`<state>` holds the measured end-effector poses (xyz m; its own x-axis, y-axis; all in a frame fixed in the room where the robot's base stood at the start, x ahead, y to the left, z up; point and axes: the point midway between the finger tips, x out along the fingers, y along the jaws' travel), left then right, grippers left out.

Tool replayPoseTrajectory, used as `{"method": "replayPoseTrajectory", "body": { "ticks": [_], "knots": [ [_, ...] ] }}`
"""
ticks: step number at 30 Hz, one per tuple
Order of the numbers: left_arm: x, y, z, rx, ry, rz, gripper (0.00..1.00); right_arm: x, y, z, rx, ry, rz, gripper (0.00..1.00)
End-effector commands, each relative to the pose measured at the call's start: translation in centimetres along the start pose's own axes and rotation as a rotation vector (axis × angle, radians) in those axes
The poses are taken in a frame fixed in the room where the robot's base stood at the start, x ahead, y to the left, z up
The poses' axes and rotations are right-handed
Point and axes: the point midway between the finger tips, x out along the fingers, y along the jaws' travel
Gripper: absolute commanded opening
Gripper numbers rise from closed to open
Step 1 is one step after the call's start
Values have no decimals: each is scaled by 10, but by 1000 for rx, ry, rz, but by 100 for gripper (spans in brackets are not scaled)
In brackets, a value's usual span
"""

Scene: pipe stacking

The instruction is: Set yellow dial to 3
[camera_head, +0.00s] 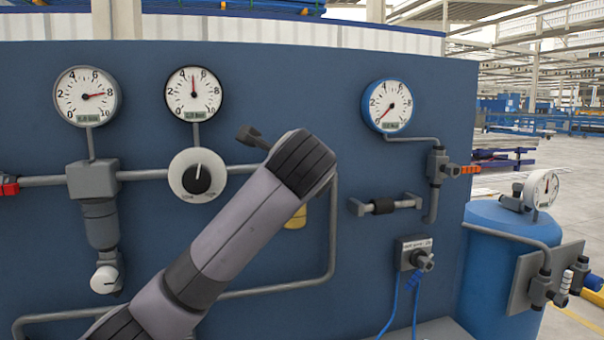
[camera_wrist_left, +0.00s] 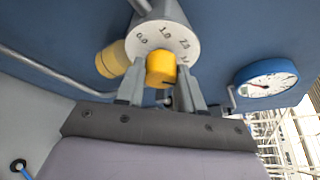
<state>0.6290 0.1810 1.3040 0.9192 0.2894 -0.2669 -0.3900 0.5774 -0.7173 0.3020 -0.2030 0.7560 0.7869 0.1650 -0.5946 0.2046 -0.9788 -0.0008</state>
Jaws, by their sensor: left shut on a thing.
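The yellow dial knob (camera_wrist_left: 161,70) sits on a pale round scale (camera_wrist_left: 165,36) in the left wrist view. My left gripper (camera_wrist_left: 161,84) is shut on the yellow knob, one finger on each side. I cannot tell which number the knob points to. In the head view my left arm (camera_head: 235,220) covers the knob and gripper. A yellow part (camera_head: 297,217) shows just beside the arm. My right gripper is in neither view.
The blue panel (camera_head: 270,75) carries pipes and gauges: a left gauge (camera_head: 87,96), a middle gauge (camera_head: 194,94) and a blue-rimmed gauge (camera_head: 387,105). A black-and-white knob (camera_head: 197,178) is left of my arm. A blue tank (camera_head: 500,265) stands at right.

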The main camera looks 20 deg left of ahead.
Motion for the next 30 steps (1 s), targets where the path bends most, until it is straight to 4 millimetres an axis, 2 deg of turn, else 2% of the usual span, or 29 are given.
{"method": "replayPoseTrajectory", "body": {
  "ticks": [14,15,17,18,26,30],
  "knots": [
    [0,-1,3,12,-7,3,6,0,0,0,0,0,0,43],
    [0,-1,3,12,-7,3,40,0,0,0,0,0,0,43],
    [0,-1,3,12,-7,3,60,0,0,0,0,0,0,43],
    [0,-1,3,12,-6,3,63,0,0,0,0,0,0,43],
    [-1,-1,1,13,-3,4,63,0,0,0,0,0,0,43],
    [-11,-1,0,13,-3,1,63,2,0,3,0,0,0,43]
  ]
}}
